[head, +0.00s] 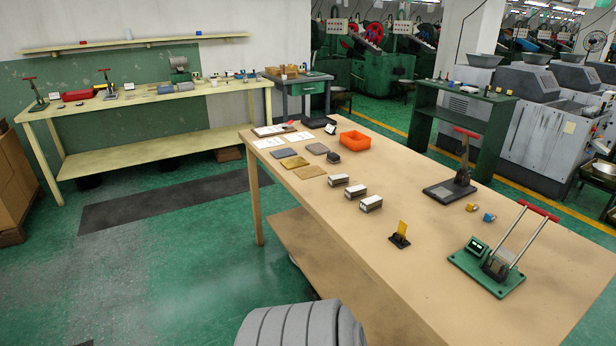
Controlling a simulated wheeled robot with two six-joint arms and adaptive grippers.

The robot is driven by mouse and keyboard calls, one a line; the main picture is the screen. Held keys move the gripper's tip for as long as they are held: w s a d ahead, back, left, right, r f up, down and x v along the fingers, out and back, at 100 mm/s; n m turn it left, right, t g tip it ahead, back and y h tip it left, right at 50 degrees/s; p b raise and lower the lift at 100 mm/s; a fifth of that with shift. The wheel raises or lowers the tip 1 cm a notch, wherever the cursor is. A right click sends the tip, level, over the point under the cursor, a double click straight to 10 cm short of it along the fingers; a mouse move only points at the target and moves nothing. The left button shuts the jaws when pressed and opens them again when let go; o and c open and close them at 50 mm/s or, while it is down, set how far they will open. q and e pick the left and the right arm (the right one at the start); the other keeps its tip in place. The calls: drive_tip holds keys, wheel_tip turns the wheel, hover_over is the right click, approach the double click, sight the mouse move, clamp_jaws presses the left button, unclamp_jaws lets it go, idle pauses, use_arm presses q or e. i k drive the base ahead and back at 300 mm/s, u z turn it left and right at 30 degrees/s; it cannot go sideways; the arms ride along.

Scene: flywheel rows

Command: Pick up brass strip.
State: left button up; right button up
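Two flat brass-coloured pieces lie near the left edge of the long tan table (350,265) in the head view. One brass-coloured piece (294,162) is darker and lies farther back. The other brass-coloured piece (309,172) is lighter and lies just in front of it. I cannot tell from here which one is the brass strip. A small upright yellow piece (403,228) stands in a black holder nearer the front. Neither of my grippers is in view.
Grey plates (283,153), an orange bin (361,141), a row of small metal blocks (371,204), a black lever press (450,189) and a green lever press (487,276) stand on the table. A pale bench (160,108) stands at the back left. Green floor is open between.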

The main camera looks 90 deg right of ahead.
sight(402, 227)
drive_tip(key=z, duration=2.1)
drive_tip(key=i, duration=3)
drive_tip(key=z, duration=4.3)
